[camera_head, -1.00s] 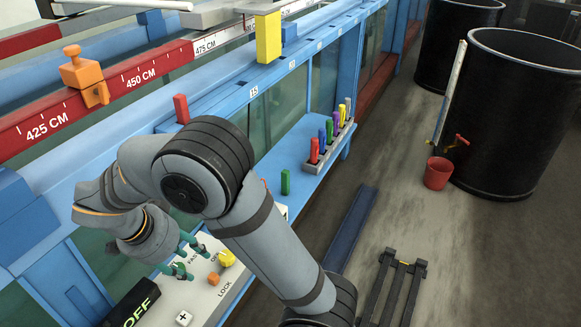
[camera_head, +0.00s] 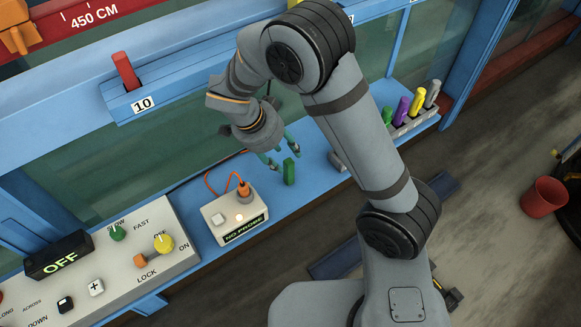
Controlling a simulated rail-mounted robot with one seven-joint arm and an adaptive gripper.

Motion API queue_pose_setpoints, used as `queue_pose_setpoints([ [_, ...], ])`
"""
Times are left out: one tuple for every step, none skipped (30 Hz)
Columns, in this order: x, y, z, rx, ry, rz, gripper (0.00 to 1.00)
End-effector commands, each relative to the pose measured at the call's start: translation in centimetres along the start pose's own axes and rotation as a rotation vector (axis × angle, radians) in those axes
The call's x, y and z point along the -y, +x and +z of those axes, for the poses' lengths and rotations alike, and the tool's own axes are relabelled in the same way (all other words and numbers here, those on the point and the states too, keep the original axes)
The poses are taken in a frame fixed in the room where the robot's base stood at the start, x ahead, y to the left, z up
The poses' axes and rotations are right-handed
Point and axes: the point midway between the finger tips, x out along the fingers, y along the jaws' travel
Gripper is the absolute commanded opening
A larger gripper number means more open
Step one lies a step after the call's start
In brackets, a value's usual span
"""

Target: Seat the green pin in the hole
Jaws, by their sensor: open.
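A small green pin (camera_head: 289,171) stands on the blue shelf (camera_head: 310,190), right of a white box. My gripper (camera_head: 285,157) has green fingers that point down beside the pin's top. The fingers are open and apart, and the pin does not look gripped. Another green peg (camera_head: 387,115) stands in the grey rack (camera_head: 412,125) at the right, beside purple, yellow and grey pegs.
The white box (camera_head: 215,210) reads "NO PROBE" and has an orange plug (camera_head: 243,190) and cable. A control panel (camera_head: 110,270) with knobs fills the lower left. A red peg (camera_head: 126,70) stands on the rail above. A red bucket (camera_head: 543,200) is on the floor.

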Motion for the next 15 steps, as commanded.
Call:
queue_pose_setpoints([
  [-0.2,0.4,-0.4,-0.003,-0.003,0.006,0.42],
  [-0.3,0.8,-0.4,-0.003,-0.004,0.006,0.42],
  [-0.3,1.5,-0.4,-0.002,-0.003,0.006,0.42],
  [-0.3,2.0,-0.3,-0.003,-0.001,0.006,0.42],
  [-0.3,2.4,-0.3,-0.002,-0.002,0.005,0.42],
  [-0.2,2.8,-0.3,-0.002,-0.001,0.004,0.42],
  [-0.2,3.0,-0.3,-0.002,-0.002,0.003,0.42],
  [-0.2,3.2,-0.2,-0.001,-0.002,0.002,0.42],
  [-0.2,3.4,-0.2,-0.001,-0.001,0.001,0.42],
  [-0.2,3.5,-0.2,-0.001,0.000,0.001,0.42],
  [-0.2,3.5,-0.2,0.000,0.001,0.000,0.42],
  [-0.2,3.5,-0.2,0.000,0.001,0.000,0.42],
  [-0.2,3.5,-0.2,0.000,0.001,0.000,0.42],
  [-0.2,3.5,-0.2,0.000,0.001,0.000,0.42],
  [-0.2,3.5,-0.2,0.000,0.001,0.000,0.42],
])
